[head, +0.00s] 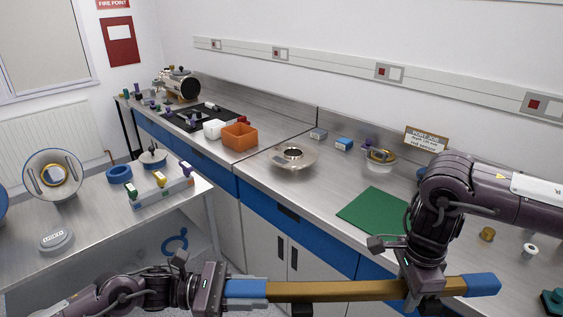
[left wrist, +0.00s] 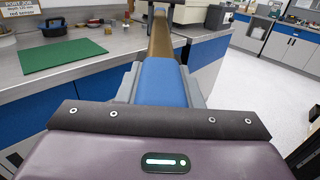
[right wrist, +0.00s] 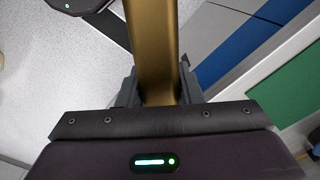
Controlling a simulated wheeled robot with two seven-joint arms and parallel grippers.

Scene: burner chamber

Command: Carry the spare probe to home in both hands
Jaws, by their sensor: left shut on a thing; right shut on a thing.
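The spare probe (head: 340,291) is a long brass-coloured bar with blue ends, held roughly level in front of the bench in the head view. My left gripper (head: 226,290) is shut on its left blue end, which also shows between the jaws in the left wrist view (left wrist: 162,82). My right gripper (head: 425,288) is shut on the brass part near the right blue end. The brass bar also runs between the jaws in the right wrist view (right wrist: 155,45). The home place for the probe cannot be made out.
The steel bench (head: 320,200) carries a round metal flange (head: 293,160), an orange bin (head: 240,137) and a green mat (head: 372,217). A lower steel table (head: 100,235) at left holds a block with coloured clips (head: 160,193) and a grey disc (head: 56,239). Open floor shows at right in the left wrist view.

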